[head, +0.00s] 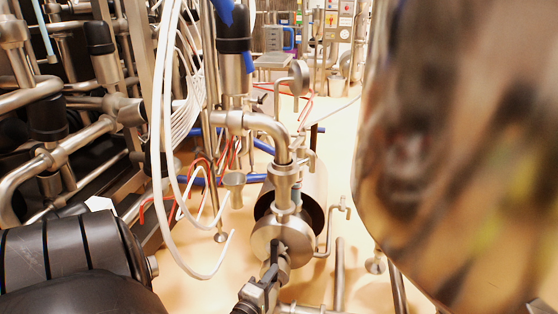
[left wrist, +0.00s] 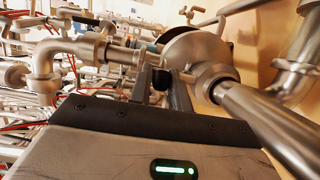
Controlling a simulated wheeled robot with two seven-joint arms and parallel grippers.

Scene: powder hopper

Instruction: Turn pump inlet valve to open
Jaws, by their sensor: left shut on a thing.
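The steel pump (head: 283,240) with its round front disc stands at lower centre in the head view. A pipe rises from it. Its round housing also shows in the left wrist view (left wrist: 197,50). The pump inlet valve (left wrist: 212,78) appears as a steel fitting on the pipe in front of the housing. My left gripper (head: 272,268) reaches the valve from below in the head view. In the left wrist view, its two dark fingers (left wrist: 165,85) are close together on the valve's handle. The handle is mostly hidden, so its angle is unclear. My right gripper is out of view.
A large shiny steel vessel (head: 455,150) fills the right side. White hoses (head: 170,150) hang left of the pump, beside dense pipework (head: 60,150). A thick pipe (left wrist: 270,125) runs close along the gripper's right side. Some floor (head: 335,150) behind the pump is clear.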

